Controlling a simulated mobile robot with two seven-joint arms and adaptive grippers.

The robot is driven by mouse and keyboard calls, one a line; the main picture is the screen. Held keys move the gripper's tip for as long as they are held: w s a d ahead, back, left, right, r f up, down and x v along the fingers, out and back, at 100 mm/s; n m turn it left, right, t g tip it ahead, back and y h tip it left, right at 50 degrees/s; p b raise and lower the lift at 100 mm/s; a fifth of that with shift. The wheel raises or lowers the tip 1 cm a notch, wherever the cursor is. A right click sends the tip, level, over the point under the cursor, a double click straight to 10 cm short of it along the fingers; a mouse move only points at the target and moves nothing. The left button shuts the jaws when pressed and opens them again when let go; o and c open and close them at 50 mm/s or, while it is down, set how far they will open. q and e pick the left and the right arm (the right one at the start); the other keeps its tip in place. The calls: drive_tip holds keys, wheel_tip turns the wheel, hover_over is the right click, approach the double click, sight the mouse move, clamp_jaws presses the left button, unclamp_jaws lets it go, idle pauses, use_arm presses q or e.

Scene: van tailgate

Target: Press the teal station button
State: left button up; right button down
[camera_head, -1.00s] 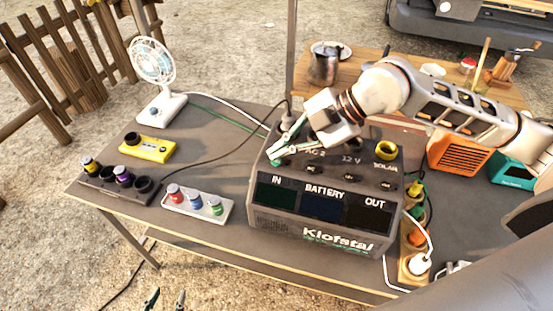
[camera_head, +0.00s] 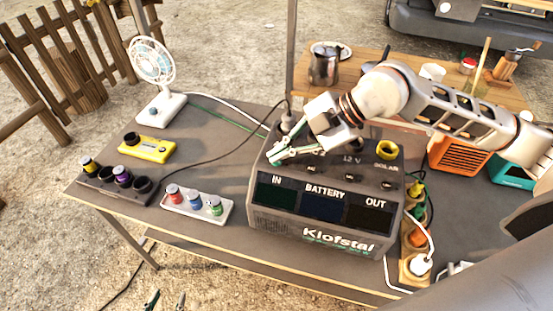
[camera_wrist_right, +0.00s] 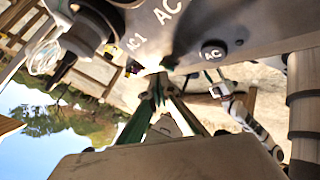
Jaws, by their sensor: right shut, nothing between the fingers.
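The dark power station (camera_head: 265,218) marked Klofstal stands on the table, with IN, BATTERY and OUT displays on its front and controls on its sloped top. My right gripper (camera_head: 274,158) reaches over the top from the right. Its green fingers are shut and empty, with tips low at the top's left front corner. The teal button cannot be told apart from the green fingertips there; contact is unclear. The right wrist view shows the closed fingertips (camera_wrist_right: 158,88) close to the station's labelled panel. My left gripper (camera_head: 166,299) shows only its two separated tips at the bottom edge.
A fan (camera_head: 153,72), a yellow device (camera_head: 147,147), a dark holder with cylinders (camera_head: 117,183) and a pale tray with coloured cans (camera_head: 197,206) stand left of the station. A power strip (camera_head: 412,250) with cables lies to its right. A black AC button (camera_wrist_right: 213,51) is near the fingers.

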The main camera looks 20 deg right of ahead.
sight(280, 162)
drive_tip(key=shift+f, duration=0.15)
idle(0.3)
drive_tip(key=shift+r+p, duration=0.4)
drive_tip(key=shift+r, duration=0.25)
drive_tip(key=shift+r+p, duration=1.4)
drive_tip(key=shift+r, duration=0.6)
drive_tip(key=shift+r+p, duration=0.55)
drive_tip(key=shift+r, duration=0.45)
